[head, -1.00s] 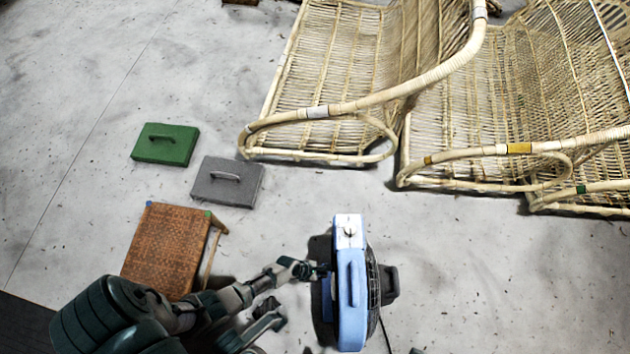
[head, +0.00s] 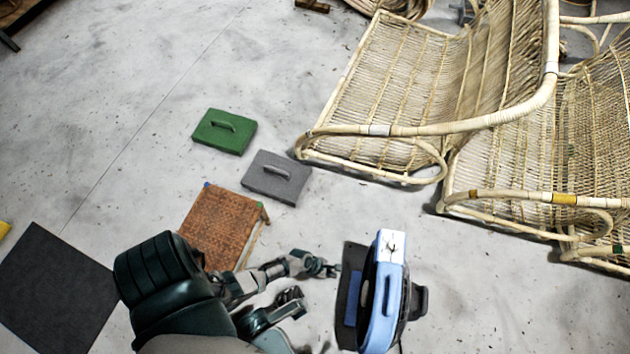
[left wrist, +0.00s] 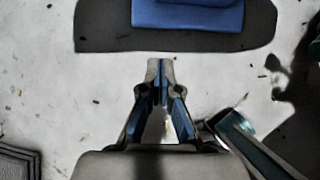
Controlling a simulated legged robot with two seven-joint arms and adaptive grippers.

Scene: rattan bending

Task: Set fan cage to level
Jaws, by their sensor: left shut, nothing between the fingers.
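The blue fan (head: 384,295) stands on the floor right of centre in the head view. I see its cage nearly edge-on; a dark round grille faces left and a dark housing sticks out on the right. I cannot tell if it is exactly level. Its dark base plate and blue foot show at its left, and the foot also shows at the top of the left wrist view (left wrist: 187,15). My left gripper (head: 335,269) is shut and empty, just left of the base; in the left wrist view its fingertips (left wrist: 160,66) point toward the plate, apart from the foot.
Rattan chair frames (head: 400,140) fill the upper right. A dark mat (head: 50,285) lies at the left. Floor before the chairs is clear.

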